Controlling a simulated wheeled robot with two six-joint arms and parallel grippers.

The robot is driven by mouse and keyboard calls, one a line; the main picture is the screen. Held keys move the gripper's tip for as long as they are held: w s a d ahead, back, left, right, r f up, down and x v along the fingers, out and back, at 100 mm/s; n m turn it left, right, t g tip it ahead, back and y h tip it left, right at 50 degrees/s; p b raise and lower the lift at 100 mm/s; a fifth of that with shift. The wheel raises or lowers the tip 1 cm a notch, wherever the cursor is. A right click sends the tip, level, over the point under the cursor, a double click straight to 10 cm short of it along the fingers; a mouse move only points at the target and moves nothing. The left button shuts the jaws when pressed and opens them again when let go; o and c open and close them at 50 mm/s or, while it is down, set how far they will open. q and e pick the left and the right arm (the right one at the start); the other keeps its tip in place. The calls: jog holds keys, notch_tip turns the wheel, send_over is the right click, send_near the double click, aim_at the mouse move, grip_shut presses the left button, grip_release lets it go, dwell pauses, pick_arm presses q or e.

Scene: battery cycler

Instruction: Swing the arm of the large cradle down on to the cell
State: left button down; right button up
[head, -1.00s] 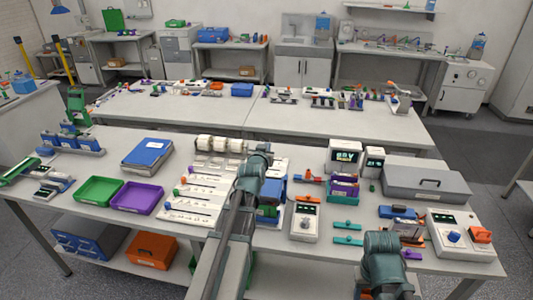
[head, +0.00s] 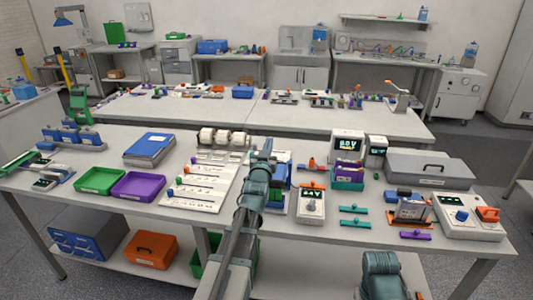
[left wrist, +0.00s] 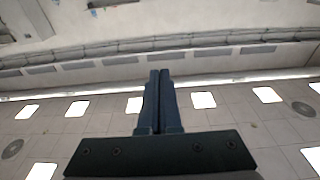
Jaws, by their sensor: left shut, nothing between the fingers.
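My left gripper (head: 267,146) reaches up from the bottom middle of the head view, over the near bench. In the left wrist view its two dark fingers (left wrist: 158,100) are together and empty, with the ceiling behind them. I cannot tell for sure which thing is the large cradle. A grey block-like unit with orange and blue parts (head: 410,211) stands on the right of the near bench, apart from the gripper. Whether it has a swing arm or holds a cell is too small to tell. My right gripper is not in view; only my right arm shows at the bottom right.
A grey case (head: 430,170), a meter with a green display (head: 311,205) and a white unit with a blue knob (head: 468,217) crowd the right side. Green (head: 100,181) and purple (head: 138,187) trays lie left. A blue unit (head: 279,175) is partly hidden behind my left arm.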

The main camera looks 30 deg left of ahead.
pick_arm(q)
jog(key=s+f+t+b, duration=0.1)
jog(key=f+b, duration=0.1)
jog(key=b, duration=0.3)
jog(key=s+d+f+t+y+b, duration=0.1)
jog(key=s+f+t+b, duration=0.1)
jog(key=b, duration=0.3)
jog(key=s+f+t+b, duration=0.2)
jog(key=f+b, duration=0.2)
jog(key=b, duration=0.2)
jog(key=shift+s+d, duration=0.25)
jog(key=shift+d, duration=0.05)
jog(key=shift+s+d+f+b, duration=0.1)
jog(key=shift+s+f+b, duration=0.3)
jog(key=shift+f+b, duration=0.5)
jog(key=shift+s+d+f+b, duration=0.1)
jog(key=shift+s+f+b, duration=0.25)
jog(key=shift+f+b, duration=0.5)
jog(key=shift+r, duration=0.15)
notch_tip(320, 180, up, 4)
jog(key=p, duration=0.4)
jog(key=s+d+f+b, duration=0.2)
jog(key=s+f+b, duration=0.5)
jog(key=f+b, duration=0.1)
